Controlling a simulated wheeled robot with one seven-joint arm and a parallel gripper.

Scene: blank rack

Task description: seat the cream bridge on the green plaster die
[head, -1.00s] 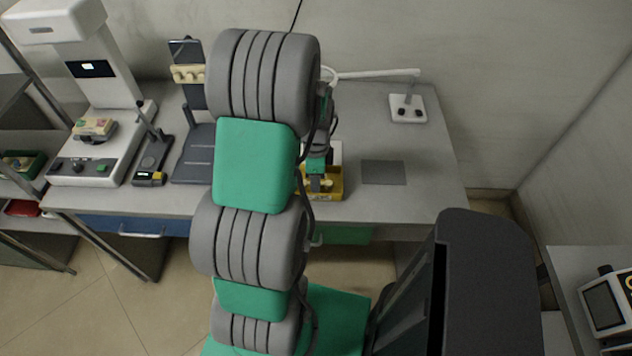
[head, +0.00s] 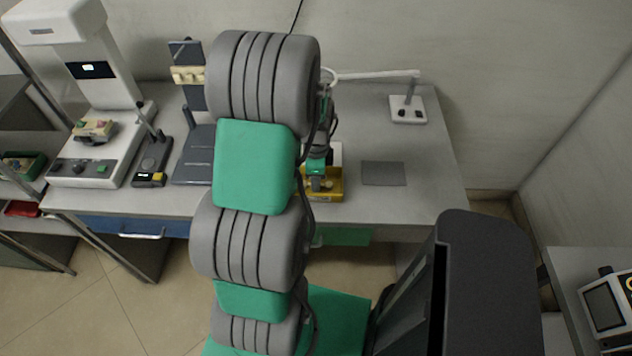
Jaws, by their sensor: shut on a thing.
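My gripper (head: 318,183), at the end of the green and grey arm, points down over the yellow tray (head: 334,196). It is shut, and a small cream patch (head: 327,184) shows at its fingertips. I take this for the cream bridge, but its outline is too small to make out. I cannot pick out the green plaster die for certain. A small cream, pink and green piece (head: 93,129) sits on a round dark holder on the white machine at the left. My arm hides part of the bench.
The white machine (head: 83,172) stands on the bench at the left, with a dark device (head: 151,163) beside it. A dark stand (head: 196,157) holds a row of cream pieces (head: 186,75). A grey mat (head: 383,173) lies bare right of the tray. A lamp base (head: 407,108) stands behind.

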